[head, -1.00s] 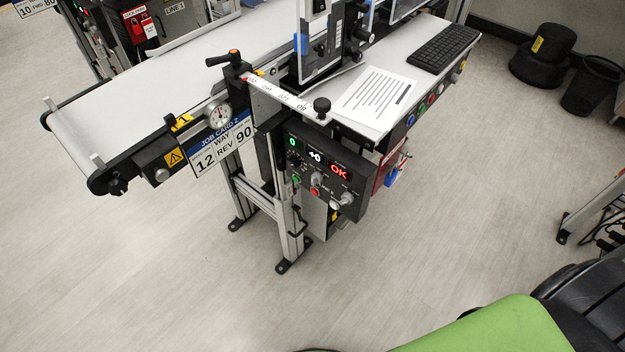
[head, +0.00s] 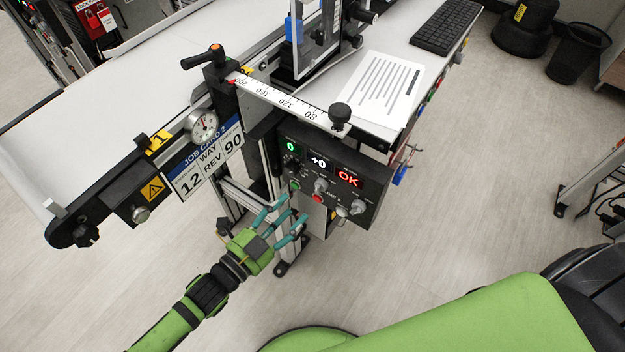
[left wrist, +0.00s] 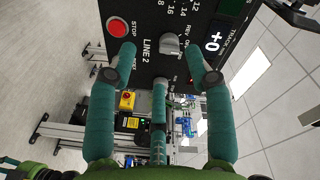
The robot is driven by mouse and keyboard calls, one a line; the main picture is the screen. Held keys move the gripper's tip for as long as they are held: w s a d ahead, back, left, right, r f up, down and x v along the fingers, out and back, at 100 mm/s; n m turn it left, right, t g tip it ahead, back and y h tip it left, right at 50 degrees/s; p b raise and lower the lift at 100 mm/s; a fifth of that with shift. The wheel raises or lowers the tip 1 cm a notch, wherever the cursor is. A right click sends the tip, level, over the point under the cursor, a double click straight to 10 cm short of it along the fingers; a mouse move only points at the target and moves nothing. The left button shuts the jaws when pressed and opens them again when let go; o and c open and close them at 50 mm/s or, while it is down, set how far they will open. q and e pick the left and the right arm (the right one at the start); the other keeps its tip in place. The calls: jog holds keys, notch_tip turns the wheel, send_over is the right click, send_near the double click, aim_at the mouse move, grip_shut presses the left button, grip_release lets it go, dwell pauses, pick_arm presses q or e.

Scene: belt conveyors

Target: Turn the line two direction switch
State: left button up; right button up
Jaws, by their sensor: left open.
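The line two control panel (head: 338,178) hangs below the conveyor, with lit displays and several knobs and buttons. The grey direction switch (left wrist: 172,45), marked REV, is on the panel labelled LINE 2; in the head view it appears to be the knob (head: 321,186) below the +0 display. My left gripper (head: 287,216) is just left of and below the panel, open and empty. In the left wrist view its fingers (left wrist: 165,75) are spread, with the switch ahead between the outer two. Contact with it is not visible. My right gripper is not in view.
A red STOP button (left wrist: 118,28) sits close to the switch. A ruler (head: 290,100) and black clamp knob (head: 341,113) are above the panel. Conveyor legs stand below it; the floor in front is clear.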

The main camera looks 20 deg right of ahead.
aim_at(316, 190)
pick_arm(q)
jog(key=shift+m+h, duration=0.3)
jog(key=shift+m, duration=0.1)
jog(key=d, duration=0.2)
jog(key=w+d+r, duration=0.1)
jog(key=d, duration=0.1)
jog(key=w+d, duration=0.1)
jog(key=d, duration=0.1)
jog(key=shift+w+r, duration=0.1)
jog(key=shift+r, duration=0.05)
jog(key=shift+w+d, duration=0.3)
jog(key=shift+d, duration=0.1)
